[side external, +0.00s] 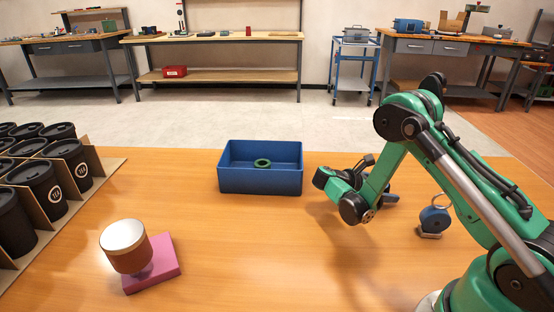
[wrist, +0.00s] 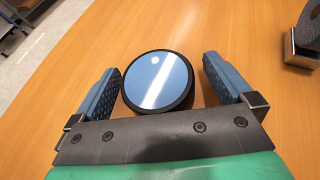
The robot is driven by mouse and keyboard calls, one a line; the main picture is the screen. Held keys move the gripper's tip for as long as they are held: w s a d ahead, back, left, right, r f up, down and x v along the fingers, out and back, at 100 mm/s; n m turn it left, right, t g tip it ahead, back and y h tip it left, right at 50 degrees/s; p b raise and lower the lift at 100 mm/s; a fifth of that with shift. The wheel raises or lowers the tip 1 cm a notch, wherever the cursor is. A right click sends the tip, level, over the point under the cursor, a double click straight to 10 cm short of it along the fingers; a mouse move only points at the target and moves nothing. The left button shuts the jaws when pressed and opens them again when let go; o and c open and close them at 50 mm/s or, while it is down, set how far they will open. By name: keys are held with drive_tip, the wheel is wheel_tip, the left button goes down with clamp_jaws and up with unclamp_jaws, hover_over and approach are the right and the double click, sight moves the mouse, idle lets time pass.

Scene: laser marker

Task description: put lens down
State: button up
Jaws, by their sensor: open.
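The lens (wrist: 158,82) is a round disc with a shiny blue face and a black rim. In the wrist view it lies between the two blue fingers of my gripper (wrist: 161,66), with a narrow gap on each side. The fingers are apart and do not grip it. It appears to rest on the wooden table. In the side view my gripper (side external: 388,198) is low over the table, right of the blue bin, and mostly hidden behind my wrist. I cannot make out the lens there.
A blue bin (side external: 260,185) holds a green ring (side external: 262,162). Black cups (side external: 40,185) fill a cardboard crate at left.

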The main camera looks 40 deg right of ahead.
drive_tip(key=v, duration=1.1)
drive_tip(key=shift+w+a+r, duration=0.1)
drive_tip(key=shift+w+r, duration=0.05)
drive_tip(key=shift+w+a+r, duration=0.1)
drive_tip(key=shift+a+r, duration=0.1)
drive_tip(key=shift+w+a+r, duration=0.1)
drive_tip(key=shift+r, duration=0.25)
drive_tip(key=s+a+r+m+t+y, duration=0.5)
drive_tip(key=a+r+m+t+y, duration=0.3)
drive_tip(key=a+m+t+y, duration=0.4)
drive_tip(key=shift+m+y, duration=0.3)
drive_tip(key=shift+m, duration=0.4)
